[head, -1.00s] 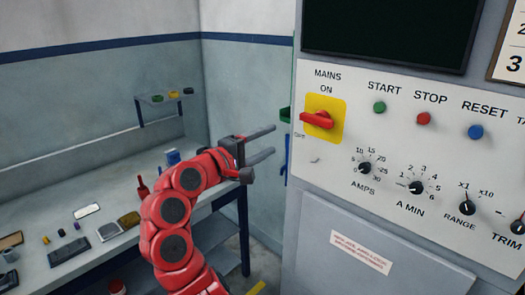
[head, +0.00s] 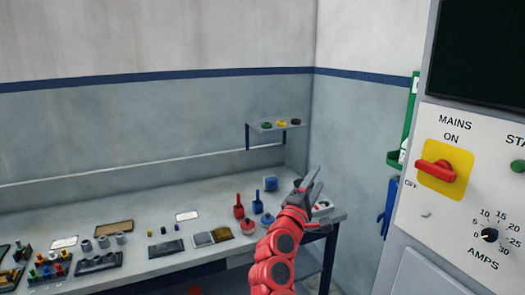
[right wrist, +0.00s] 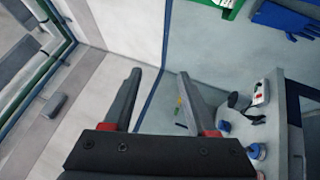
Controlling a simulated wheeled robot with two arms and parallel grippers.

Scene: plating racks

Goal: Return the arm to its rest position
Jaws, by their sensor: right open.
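My right gripper (head: 311,184) is open and empty in the head view, raised in front of the right end of the workbench. Its red arm comes up from the bottom edge. In the right wrist view, the two dark fingers (right wrist: 135,103) stand apart with nothing between them. My left gripper is not in view.
The workbench (head: 160,262) holds red and blue bottles and several small parts and trays. A small wall shelf (head: 272,127) hangs above it. The control cabinet with its red mains switch (head: 436,171) stands at the right. Blue gloves (head: 388,208) hang on the wall between them.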

